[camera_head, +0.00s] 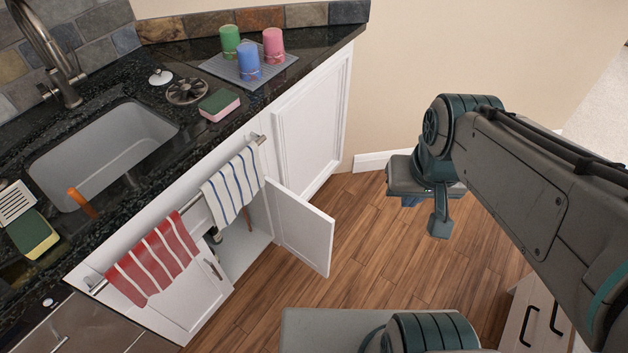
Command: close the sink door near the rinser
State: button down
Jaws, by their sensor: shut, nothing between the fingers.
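The white sink cabinet under the counter has its right door (304,230) swung open, standing out over the floor. Its left door (190,298) looks shut, with a dark handle. The dark opening between them shows the cabinet floor and part of a pipe. My arm comes in from the right.
A red striped towel (152,262) and a white-blue striped towel (232,188) hang on a rail above the opening. Candles on a grey mat (222,72) and a sponge (219,105) stand on the counter. Wooden floor (345,265) between door and gripper is clear.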

aim_at(307, 233)
jog(key=z, duration=0.85)
jog(key=i, duration=2.1)
jog(key=u, duration=3.4)
jog(key=k, duration=0.25)
jog(key=u, duration=1.1)
